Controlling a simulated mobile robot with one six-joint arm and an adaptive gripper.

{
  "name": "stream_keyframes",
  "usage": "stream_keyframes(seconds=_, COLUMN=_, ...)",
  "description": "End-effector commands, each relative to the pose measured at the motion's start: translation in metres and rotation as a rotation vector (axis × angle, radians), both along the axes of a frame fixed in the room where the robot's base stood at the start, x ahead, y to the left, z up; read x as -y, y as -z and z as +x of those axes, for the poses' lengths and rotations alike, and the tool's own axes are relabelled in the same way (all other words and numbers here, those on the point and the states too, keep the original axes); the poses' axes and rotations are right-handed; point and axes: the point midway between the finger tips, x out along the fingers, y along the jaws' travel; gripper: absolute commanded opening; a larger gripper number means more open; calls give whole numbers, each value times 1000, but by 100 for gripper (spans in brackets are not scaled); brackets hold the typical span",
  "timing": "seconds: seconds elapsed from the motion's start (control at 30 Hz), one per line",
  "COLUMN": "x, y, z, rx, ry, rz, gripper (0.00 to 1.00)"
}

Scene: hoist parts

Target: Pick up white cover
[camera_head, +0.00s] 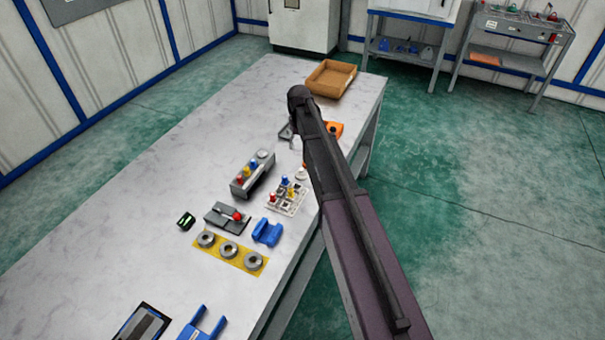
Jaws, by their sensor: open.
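I cannot identify the white cover for certain. A small white piece (301,174) lies beside my arm, partly hidden by it. Another small pale piece (296,143) lies farther back, close to a grey part (286,131) at the arm's left edge. A white tray (275,207) holds small red, yellow and blue pieces. My arm reaches from the lower right over the table's right side, ending in a dark joint. My gripper cannot be made out; the arm may hide it.
The pale table (150,200) is bare on its left. Near its middle are a grey box (243,187) with coloured buttons, a grey part with a red knob (237,215), a blue part (267,232) and rings on a yellow plate (203,251). A brown open box (331,80) stands at the far end.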

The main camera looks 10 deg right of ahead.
Motion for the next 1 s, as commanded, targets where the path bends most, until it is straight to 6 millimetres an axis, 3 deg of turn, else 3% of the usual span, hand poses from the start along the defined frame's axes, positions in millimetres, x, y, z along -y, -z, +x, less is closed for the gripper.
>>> stream_keyframes(seconds=0.53, x=1, y=4, z=2, rx=0, ry=0, rz=0, gripper=66)
stream_keyframes(seconds=1.0, x=2, y=39, z=2, rx=0, ry=1, rz=0, gripper=66)
